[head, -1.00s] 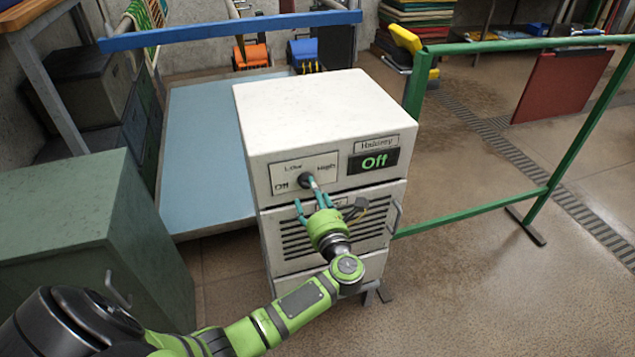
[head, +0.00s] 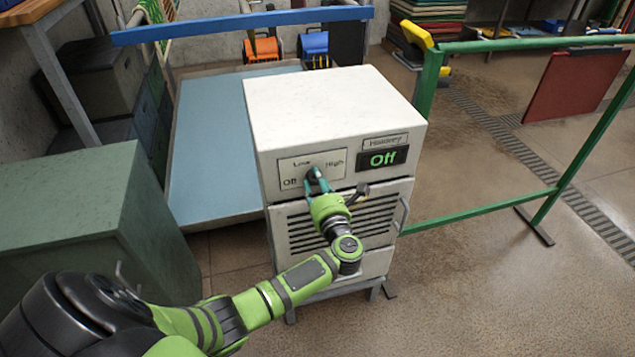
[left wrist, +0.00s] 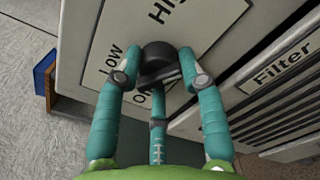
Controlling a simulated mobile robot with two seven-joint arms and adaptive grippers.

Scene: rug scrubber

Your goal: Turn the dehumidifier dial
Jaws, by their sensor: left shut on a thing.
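The dehumidifier (head: 335,110) is a white box-shaped unit in the middle of the head view. Its front panel carries a dark dial (head: 313,174) with Off, Low and High labels around it. In the left wrist view the black dial (left wrist: 160,60) sits between the fingertips, and part of the label plate is hidden behind the fingers. My right gripper is in neither view.
A green cabinet (head: 85,215) stands at the left. A blue-topped platform (head: 210,140) lies behind the unit on the left. A green rail (head: 480,213) runs along the right, with a red panel (head: 575,85) beyond. The floor at the front right is clear.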

